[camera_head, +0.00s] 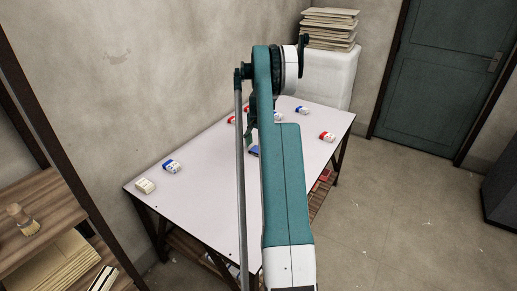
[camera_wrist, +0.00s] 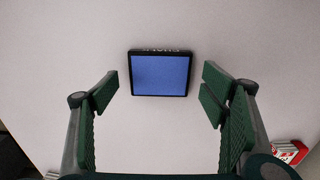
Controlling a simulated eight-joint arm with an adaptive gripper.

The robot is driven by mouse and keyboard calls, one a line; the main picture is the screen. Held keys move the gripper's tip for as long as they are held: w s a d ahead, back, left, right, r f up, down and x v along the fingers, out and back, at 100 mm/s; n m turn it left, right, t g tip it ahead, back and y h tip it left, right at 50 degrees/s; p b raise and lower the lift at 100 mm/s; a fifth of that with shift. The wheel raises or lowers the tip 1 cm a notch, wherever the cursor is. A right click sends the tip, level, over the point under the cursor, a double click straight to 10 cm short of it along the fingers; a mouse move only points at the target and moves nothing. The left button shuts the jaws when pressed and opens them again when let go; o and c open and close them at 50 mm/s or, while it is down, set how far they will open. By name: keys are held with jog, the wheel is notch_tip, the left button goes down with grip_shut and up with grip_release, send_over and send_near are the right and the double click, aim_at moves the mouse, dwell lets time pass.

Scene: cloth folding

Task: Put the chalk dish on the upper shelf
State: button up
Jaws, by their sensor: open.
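A flat, square blue thing with a black rim (camera_wrist: 160,75) lies on the pale table. It may be the chalk dish, but I cannot tell for sure. In the head view a small part of it (camera_head: 253,151) shows beside my arm. My gripper (camera_wrist: 160,92) is open above it, with a finger on either side and nothing held. In the head view my arm hides most of the gripper. A wooden shelf unit stands at the left; a brush lies on its upper visible board (camera_head: 50,200).
The table (camera_head: 215,195) carries several small boxes, including a white one (camera_head: 145,186), a blue-and-white one (camera_head: 172,166) and a red-and-white one (camera_head: 327,136). The brush (camera_head: 22,220) occupies part of the shelf board. Stacked boards (camera_head: 330,28) stand at the back.

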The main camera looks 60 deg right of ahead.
notch_tip(320, 180, up, 11)
jog(key=p, duration=0.1)
jog(key=shift+f+p, duration=0.2)
jog(key=shift+p, duration=0.2)
dwell(0.5)
jog(key=shift+a, duration=0.1)
